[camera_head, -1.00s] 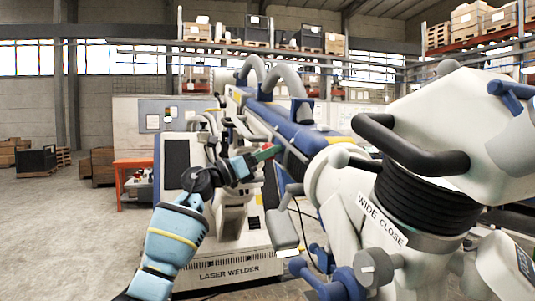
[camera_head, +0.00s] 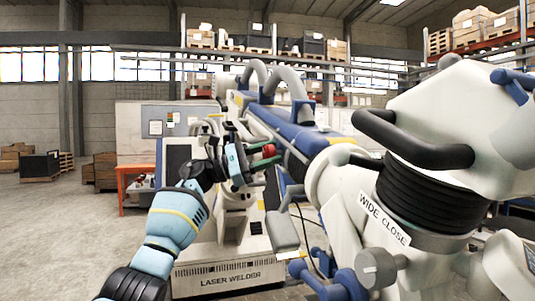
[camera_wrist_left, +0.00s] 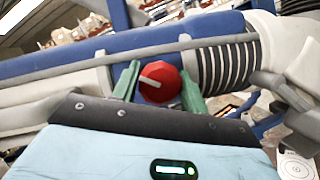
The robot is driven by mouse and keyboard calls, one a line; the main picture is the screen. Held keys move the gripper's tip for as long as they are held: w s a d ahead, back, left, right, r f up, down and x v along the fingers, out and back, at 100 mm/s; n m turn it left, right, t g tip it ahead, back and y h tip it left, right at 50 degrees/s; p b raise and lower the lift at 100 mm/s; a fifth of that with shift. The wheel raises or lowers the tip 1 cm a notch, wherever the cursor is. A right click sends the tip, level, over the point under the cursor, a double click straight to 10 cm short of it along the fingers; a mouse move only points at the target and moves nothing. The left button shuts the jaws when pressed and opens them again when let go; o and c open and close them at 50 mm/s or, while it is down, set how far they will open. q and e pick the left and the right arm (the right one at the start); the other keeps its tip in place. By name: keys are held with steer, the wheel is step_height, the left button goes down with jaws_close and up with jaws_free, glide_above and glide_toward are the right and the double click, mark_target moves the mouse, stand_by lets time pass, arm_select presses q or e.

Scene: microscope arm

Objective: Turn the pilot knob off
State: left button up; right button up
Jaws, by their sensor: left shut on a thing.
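The pilot knob (camera_wrist_left: 160,83) is a round red knob with a light grey pointer bar, on the side of the blue and white microscope arm (camera_wrist_left: 70,64). In the left wrist view its bar slants toward the upper left. My left gripper (camera_wrist_left: 157,84) has one green finger on each side of the knob and is shut on it. In the head view the red knob (camera_head: 268,150) shows at the tip of my left gripper (camera_head: 264,156), partly covered by the fingers. My right gripper is not in view.
A white laser welder machine (camera_head: 225,277) stands behind my left arm. A large white microscope head with a black handle (camera_head: 410,140) and a "WIDE CLOSE" label fills the right. A grey pad (camera_head: 282,231) hangs below the arm. Open floor lies at the left.

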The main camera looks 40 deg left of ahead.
arm_select(q)
steer(key=m, duration=0.2)
steer(key=m+g+p, duration=0.1)
steer(key=m, duration=0.1)
steer(key=shift+r+m+g, duration=0.2)
steer(key=shift+m+g, duration=0.1)
steer(key=shift+f+m+g, duration=0.1)
steer(key=shift+m+g, duration=0.7)
steer(key=shift+m, duration=1.1)
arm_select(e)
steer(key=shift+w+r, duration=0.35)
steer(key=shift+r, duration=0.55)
arm_select(q)
steer(key=shift+f, duration=0.1)
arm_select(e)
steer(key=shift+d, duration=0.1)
arm_select(q)
steer(key=o, duration=1)
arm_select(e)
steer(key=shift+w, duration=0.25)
arm_select(q)
steer(key=shift+a, duration=0.1)
steer(key=shift+s+a+f, duration=0.1)
steer(key=shift+s+a, duration=0.15)
steer(key=shift+v, duration=3.5)
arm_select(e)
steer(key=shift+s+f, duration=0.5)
